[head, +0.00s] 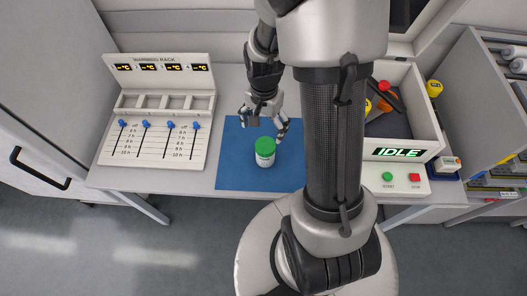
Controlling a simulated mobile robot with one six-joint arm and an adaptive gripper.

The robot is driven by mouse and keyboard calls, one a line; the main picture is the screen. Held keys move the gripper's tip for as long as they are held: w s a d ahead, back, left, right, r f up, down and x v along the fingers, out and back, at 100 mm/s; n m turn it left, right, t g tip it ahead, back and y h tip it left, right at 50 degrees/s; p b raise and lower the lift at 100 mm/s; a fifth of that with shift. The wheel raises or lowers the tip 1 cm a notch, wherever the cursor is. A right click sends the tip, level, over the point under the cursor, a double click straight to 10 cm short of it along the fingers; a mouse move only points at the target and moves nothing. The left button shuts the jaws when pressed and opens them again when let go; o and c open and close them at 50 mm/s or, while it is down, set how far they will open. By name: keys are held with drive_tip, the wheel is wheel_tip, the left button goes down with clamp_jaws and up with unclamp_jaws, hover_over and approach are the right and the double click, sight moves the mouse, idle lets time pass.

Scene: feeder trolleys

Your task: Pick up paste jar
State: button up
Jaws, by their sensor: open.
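The paste jar (265,159) is a white jar with a green lid and a label. It stands upright on the blue mat (233,176) on the bench, in the middle of the head view. My gripper (264,128) is open, with its fingers spread just behind the jar in the picture. The right fingertip appears close to the jar's lid; I cannot tell whether it touches. Nothing shows between the fingers. My arm covers the right part of the mat.
A warming rack (158,115) with blue sliders stands left on the grey bench (205,182). On the right, an open box unit (415,148) shows IDLE and holds red and yellow items. A shelf (490,95) stands at far right. The mat left of the jar is clear.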

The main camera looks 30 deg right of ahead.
sight(265, 145)
wheel_tip(265, 145, down, 5)
drive_tip(key=shift+f+b, duration=0.15)
drive_tip(key=shift+b, duration=0.55)
drive_tip(key=f, duration=0.1)
drive_tip(key=f+b, duration=0.1)
drive_tip(key=f, duration=0.1)
drive_tip(key=f+b, duration=0.1)
drive_tip(key=shift+s+f, duration=0.25)
drive_tip(key=shift+s, duration=0.1)
drive_tip(key=shift+f, duration=0.4)
clamp_jaws()
